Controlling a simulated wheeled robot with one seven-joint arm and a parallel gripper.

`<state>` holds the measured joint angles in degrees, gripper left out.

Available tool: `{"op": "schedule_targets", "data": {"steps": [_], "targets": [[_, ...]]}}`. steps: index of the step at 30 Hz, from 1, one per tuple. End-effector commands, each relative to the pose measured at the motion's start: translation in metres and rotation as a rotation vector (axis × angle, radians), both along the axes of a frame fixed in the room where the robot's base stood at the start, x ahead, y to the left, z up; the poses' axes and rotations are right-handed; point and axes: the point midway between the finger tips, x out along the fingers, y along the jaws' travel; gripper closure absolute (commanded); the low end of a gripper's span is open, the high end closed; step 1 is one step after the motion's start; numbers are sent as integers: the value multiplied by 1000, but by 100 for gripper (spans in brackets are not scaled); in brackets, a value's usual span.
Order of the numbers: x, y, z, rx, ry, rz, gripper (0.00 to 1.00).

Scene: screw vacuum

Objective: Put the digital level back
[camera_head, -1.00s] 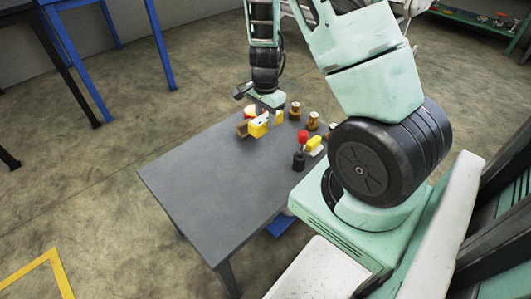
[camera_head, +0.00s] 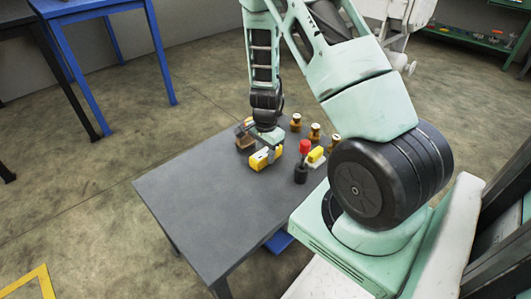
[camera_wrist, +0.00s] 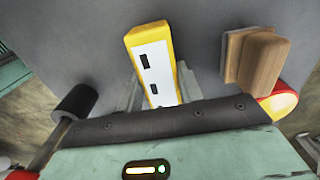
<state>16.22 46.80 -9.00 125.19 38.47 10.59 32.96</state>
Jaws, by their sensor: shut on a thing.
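The digital level is a yellow block with a white face and small dark windows. In the wrist view the level (camera_wrist: 152,65) stands out between the fingers of my gripper (camera_wrist: 158,95). In the head view the level (camera_head: 262,158) is over the dark grey table (camera_head: 200,215), below my gripper (camera_head: 270,141). My gripper is shut on the level. I cannot tell whether the level touches the table top.
A wooden block (camera_wrist: 255,57) is right of the level in the wrist view, beside a red and yellow thing (camera_wrist: 280,103). Right of the level in the head view are a black and red item (camera_head: 301,172), a yellow item (camera_head: 315,155) and brown cylinders (camera_head: 314,131). The table's near left is clear.

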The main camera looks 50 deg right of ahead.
Motion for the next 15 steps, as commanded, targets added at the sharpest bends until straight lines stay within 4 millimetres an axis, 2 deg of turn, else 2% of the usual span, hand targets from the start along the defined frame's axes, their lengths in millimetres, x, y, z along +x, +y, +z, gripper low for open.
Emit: {"op": "schedule_targets", "data": {"steps": [2, 3, 4, 5, 15], "targets": [[0, 0, -4, 0, 0, 0, 97], [0, 0, -2, 0, 0, 0, 53], [0, 0, -2, 0, 0, 0, 44], [0, 0, -2, 0, 0, 0, 42], [0, 0, 4, 0, 0, 1, 42]]}}
